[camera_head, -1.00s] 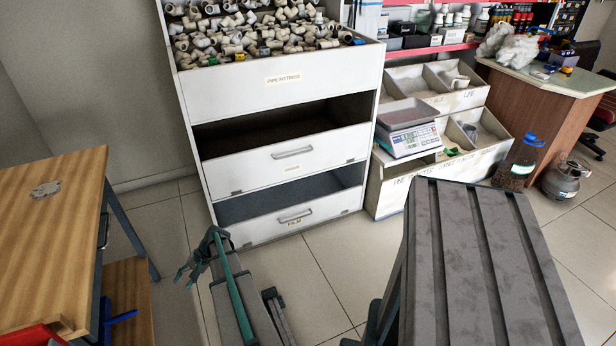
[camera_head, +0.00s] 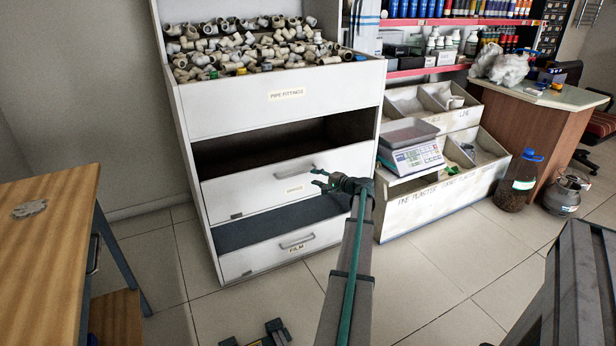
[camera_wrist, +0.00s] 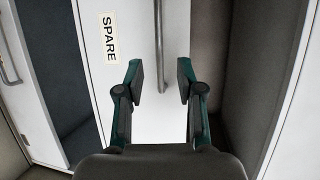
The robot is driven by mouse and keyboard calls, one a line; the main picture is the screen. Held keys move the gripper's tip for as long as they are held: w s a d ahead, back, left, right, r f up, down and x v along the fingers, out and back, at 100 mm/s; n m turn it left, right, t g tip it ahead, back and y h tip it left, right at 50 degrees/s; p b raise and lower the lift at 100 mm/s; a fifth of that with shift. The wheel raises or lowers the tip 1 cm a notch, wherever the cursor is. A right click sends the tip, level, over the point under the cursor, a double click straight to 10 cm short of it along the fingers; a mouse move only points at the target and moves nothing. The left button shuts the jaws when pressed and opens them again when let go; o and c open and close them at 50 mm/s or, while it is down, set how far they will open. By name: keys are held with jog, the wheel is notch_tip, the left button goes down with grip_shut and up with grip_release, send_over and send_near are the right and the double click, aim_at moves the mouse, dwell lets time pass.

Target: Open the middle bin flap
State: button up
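The middle bin flap (camera_head: 240,190) is a white panel with a grey bar handle (camera_head: 296,171) and a small label. A dark open gap shows above it. It also fills the middle of the wrist view (camera_wrist: 125,15), with a label reading "SPARE" and the handle (camera_wrist: 158,40). My gripper (camera_head: 318,179) is in front of the flap's right part, just below and right of the handle. In the wrist view my gripper (camera_wrist: 160,75) is open, its two fingers apart on either side of the handle's line. I cannot tell whether it touches the handle.
The upper bin (camera_head: 270,108), labelled "PIPE FITTINGS", is full of fittings. The lower flap (camera_head: 280,256), labelled "FILM", has its own handle. A scale (camera_head: 415,155) stands on the low bins at right. A wooden table (camera_head: 45,225) is at left.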

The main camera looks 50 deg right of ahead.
jog(key=b+x, duration=0.1)
jog(key=x, duration=0.9)
jog(key=shift+a+b, duration=0.15)
jog(key=shift+b, duration=0.15)
grip_shut()
